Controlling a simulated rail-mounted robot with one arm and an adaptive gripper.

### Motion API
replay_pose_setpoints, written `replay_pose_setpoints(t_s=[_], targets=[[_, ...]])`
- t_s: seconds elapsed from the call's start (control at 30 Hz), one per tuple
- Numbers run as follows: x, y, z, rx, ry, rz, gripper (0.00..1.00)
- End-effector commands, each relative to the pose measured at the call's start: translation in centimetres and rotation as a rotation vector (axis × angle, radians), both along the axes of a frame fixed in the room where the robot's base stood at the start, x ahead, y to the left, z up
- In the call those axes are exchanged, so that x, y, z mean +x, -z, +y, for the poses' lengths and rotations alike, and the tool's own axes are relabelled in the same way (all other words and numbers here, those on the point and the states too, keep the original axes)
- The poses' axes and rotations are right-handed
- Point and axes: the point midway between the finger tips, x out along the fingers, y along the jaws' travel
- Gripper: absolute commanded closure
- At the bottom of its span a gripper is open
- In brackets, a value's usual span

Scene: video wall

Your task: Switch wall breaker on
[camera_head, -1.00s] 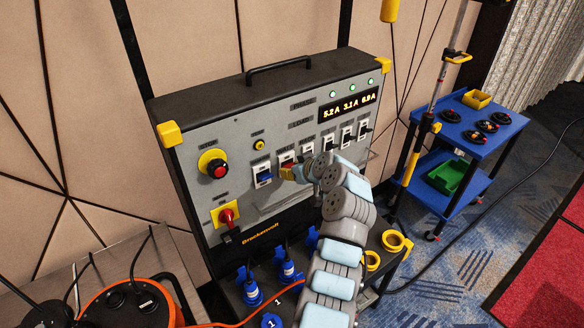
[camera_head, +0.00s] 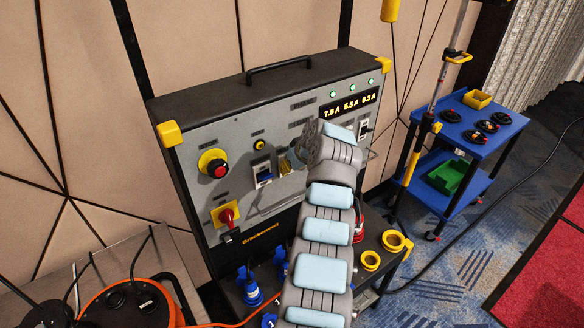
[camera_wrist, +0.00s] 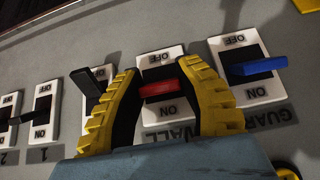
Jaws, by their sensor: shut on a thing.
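The wall breaker (camera_wrist: 148,121) is the white switch with a red lever, marked WALL, in the wrist view, which sees the panel upside down. Its red lever (camera_wrist: 160,90) sits between my yellow-edged fingers, close to the ON mark. My gripper (camera_wrist: 163,82) is shut on this lever, with a dark inner pad on either side of it. In the head view my gripper (camera_head: 290,163) is at the panel (camera_head: 205,145), and my wrist hides most of the red breaker.
A blue-lever breaker (camera_wrist: 258,67) stands close beside one finger, and black-lever breakers (camera_wrist: 90,80) on the other side. The head view shows a red emergency button (camera_head: 217,169), a red rotary switch (camera_head: 227,216), a lit ampere display (camera_head: 348,104) and a blue cart (camera_head: 465,140).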

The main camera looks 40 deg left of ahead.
Motion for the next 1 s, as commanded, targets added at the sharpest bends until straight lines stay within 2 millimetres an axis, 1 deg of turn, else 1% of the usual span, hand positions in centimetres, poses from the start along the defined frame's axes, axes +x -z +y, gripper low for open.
replay_pose_setpoints(t_s=[0.03,0.57,0.6,0.67,1.0], targets=[[-0.01,0.22,-0.04,-0.008,0.001,0.003,1.00],[-0.02,0.23,-0.03,-0.015,0.000,0.005,1.00],[-0.02,0.24,-0.04,-0.015,0.000,0.005,0.52],[-0.02,0.20,-0.02,-0.015,0.000,0.005,0.35],[0.00,-0.03,-0.03,-0.013,0.000,0.003,0.35]])
